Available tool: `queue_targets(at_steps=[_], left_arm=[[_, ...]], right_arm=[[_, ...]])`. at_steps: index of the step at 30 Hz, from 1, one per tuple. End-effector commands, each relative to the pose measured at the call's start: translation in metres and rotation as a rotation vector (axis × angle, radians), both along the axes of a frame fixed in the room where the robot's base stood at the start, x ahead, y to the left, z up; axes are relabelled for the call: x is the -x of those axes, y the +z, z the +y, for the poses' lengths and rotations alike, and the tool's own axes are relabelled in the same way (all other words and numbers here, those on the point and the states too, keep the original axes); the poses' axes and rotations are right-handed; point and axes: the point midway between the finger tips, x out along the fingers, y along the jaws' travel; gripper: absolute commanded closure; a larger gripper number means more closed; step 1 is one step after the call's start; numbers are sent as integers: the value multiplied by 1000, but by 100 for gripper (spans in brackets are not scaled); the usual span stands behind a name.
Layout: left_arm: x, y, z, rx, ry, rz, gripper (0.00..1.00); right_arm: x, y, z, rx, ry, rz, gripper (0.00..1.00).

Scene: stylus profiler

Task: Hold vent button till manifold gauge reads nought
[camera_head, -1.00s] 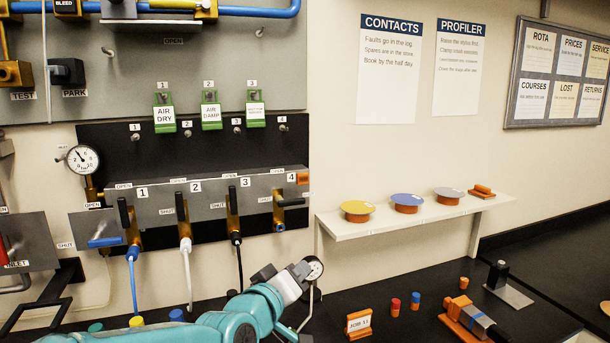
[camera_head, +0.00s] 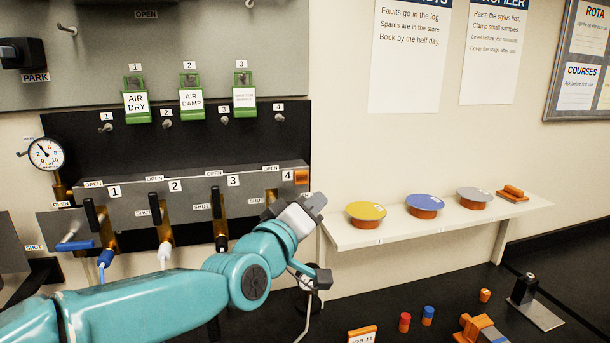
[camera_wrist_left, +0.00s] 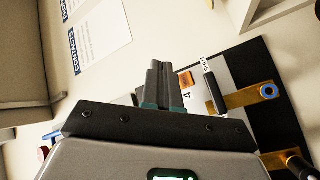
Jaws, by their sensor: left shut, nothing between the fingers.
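The manifold (camera_head: 140,199) is a grey bar with numbered valve levers. Its round white gauge (camera_head: 46,154) is at the far left, with the needle pointing up and left; its figures are too small to read surely. An orange button (camera_head: 301,177) sits at the manifold's right end beside label 4; any wording on it is unreadable. It also shows in the wrist view (camera_wrist_left: 186,78). My left gripper (camera_head: 315,202) is shut and empty, just below and right of the button. In the wrist view its fingertips (camera_wrist_left: 157,65) point just left of the button, seemingly apart from it. My right gripper is out of view.
Valve 4's lever is partly behind my left arm. A white shelf (camera_head: 375,238) with yellow, blue and grey discs is to the right. Green tags (camera_head: 191,100) hang above the manifold. Small coloured pieces stand on the black bench (camera_head: 395,285) below.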

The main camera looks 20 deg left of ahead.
Motion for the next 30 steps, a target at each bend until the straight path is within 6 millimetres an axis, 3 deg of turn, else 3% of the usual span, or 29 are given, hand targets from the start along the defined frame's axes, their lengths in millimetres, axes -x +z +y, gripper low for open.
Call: queue_targets(at_steps=[12,18,25,30], left_arm=[[3,0,4,-1,0,1,100],[-18,0,17,-2,1,3,100],[-48,3,36,-2,1,5,100],[-64,0,44,-2,0,3,100]], right_arm=[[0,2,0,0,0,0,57],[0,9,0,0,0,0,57],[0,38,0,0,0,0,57],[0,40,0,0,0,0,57]])
